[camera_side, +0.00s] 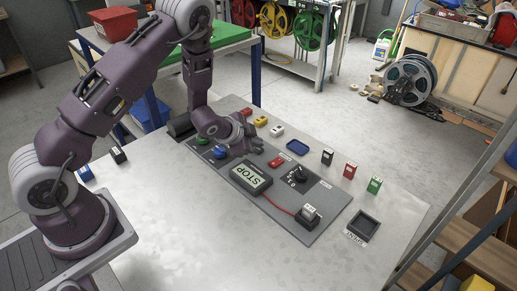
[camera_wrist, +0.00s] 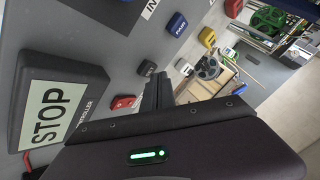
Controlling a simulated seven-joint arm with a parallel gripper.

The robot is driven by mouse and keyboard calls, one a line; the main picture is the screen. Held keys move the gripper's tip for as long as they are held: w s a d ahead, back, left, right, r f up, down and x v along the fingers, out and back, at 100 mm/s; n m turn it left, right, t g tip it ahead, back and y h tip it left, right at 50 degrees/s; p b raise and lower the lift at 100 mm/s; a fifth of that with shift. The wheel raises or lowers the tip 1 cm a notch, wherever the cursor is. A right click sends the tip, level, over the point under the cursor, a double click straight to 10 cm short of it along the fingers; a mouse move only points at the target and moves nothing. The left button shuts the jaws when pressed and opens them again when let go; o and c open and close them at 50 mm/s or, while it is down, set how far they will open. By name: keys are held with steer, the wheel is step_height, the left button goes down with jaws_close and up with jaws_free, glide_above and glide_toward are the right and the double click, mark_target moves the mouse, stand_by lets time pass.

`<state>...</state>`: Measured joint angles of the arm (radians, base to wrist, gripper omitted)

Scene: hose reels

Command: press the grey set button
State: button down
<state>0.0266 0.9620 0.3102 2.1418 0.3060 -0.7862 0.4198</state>
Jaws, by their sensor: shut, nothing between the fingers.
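A dark grey button (camera_wrist: 147,68), which I take for the set button, sits on the grey panel (camera_wrist: 105,30) between a blue button (camera_wrist: 177,23) and a red button (camera_wrist: 123,102). Its lettering is too small to read. In the side view my gripper hides it. My gripper (camera_side: 255,146) is shut and empty, low over the panel between the blue button (camera_side: 220,152) and the red button (camera_side: 277,162). In the wrist view my closed fingers (camera_wrist: 158,88) show just beside the grey button. I cannot tell whether they touch it.
A controller display (camera_side: 252,178) reading STOP lies near the gripper, with a black knob (camera_side: 295,175) beside it. Small coloured blocks and a dark tray (camera_side: 363,227) stand around the panel. The near tabletop is clear.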

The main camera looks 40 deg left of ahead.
mark_target(256, 150)
steer(key=shift+f, duration=0.4)
stand_by(0.6)
steer(key=shift+r, duration=0.8)
steer(key=shift+r, duration=2.5)
